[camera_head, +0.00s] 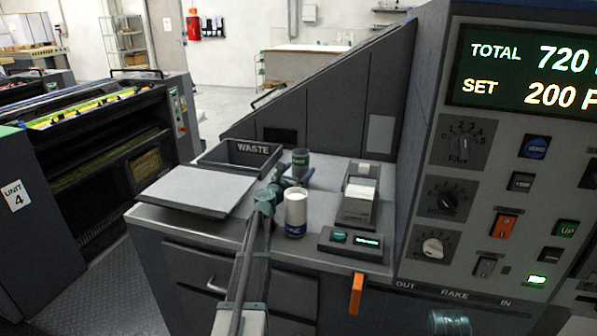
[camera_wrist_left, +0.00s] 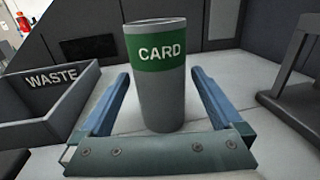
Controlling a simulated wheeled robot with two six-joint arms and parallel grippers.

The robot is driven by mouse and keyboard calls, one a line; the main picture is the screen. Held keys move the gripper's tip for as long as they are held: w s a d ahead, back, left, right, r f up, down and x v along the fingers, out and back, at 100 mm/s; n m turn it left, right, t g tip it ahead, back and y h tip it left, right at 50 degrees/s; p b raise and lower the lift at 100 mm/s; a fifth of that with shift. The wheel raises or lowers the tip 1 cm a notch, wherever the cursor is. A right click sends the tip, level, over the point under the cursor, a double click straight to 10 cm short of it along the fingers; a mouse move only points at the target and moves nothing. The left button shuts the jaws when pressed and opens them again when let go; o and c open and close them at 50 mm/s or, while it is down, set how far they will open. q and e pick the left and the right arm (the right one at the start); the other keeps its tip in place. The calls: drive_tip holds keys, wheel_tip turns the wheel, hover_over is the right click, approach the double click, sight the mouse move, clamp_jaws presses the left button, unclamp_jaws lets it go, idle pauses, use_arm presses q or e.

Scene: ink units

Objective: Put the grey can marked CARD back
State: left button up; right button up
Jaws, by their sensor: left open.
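The grey can marked CARD (camera_head: 301,158), with a green band, stands upright on the grey counter (camera_head: 225,225), just right of the WASTE bin. In the left wrist view the can (camera_wrist_left: 160,95) stands between the two blue fingers of my left gripper (camera_wrist_left: 160,76), with a gap on each side. In the head view my left gripper (camera_head: 290,178) is low at the can, its fingers open around the can's lower part. The can's base is partly hidden by the gripper in the head view. My right gripper is not in view.
The WASTE bin (camera_head: 206,168) stands left of the can. A white can with a blue label (camera_head: 296,218) stands close to the right of my left arm. A small printer (camera_head: 358,208) and a display box (camera_head: 354,243) are farther right. A flat grey plate (camera_head: 197,191) lies at left.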

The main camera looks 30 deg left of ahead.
use_arm(q)
drive_tip(key=s, duration=0.8)
drive_tip(key=s+d, duration=0.1)
drive_tip(key=s, duration=0.3)
drive_tip(key=shift+r, duration=0.1)
